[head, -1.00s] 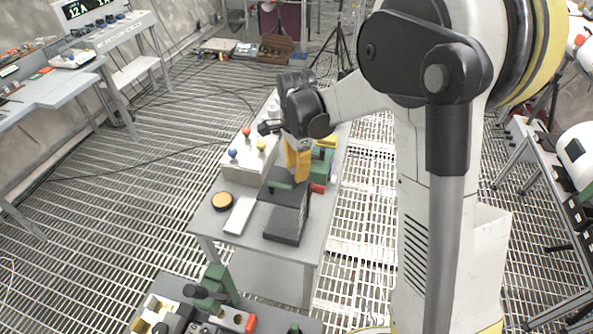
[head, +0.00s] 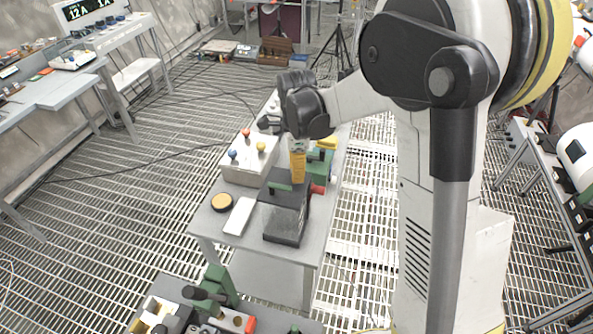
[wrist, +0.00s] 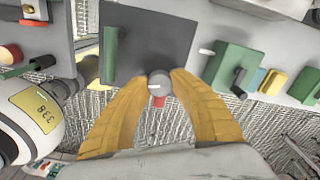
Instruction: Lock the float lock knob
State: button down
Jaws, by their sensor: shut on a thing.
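In the wrist view a round grey knob (wrist: 158,84) with a white mark stands at the edge of a dark box (wrist: 155,35). My gripper (wrist: 159,78) has its two orange fingers shut on the knob, one on each side. A small red part shows just below the knob. A green bar (wrist: 111,54) lies on the box's top. In the head view the dark box (head: 283,222) stands on the grey table, and my gripper (head: 298,168) is at its far end. The knob is hidden there.
A white box with coloured knobs (head: 246,165), an orange-topped disc (head: 221,202) and a white slab (head: 239,216) share the table. A green device (head: 321,166) stands close beyond my gripper. A front bench with tools (head: 215,300) is nearer.

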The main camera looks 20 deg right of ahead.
jog(key=c, duration=1.1)
grip_release()
jog(key=shift+o, duration=0.2)
notch_tip(320, 180, up, 12)
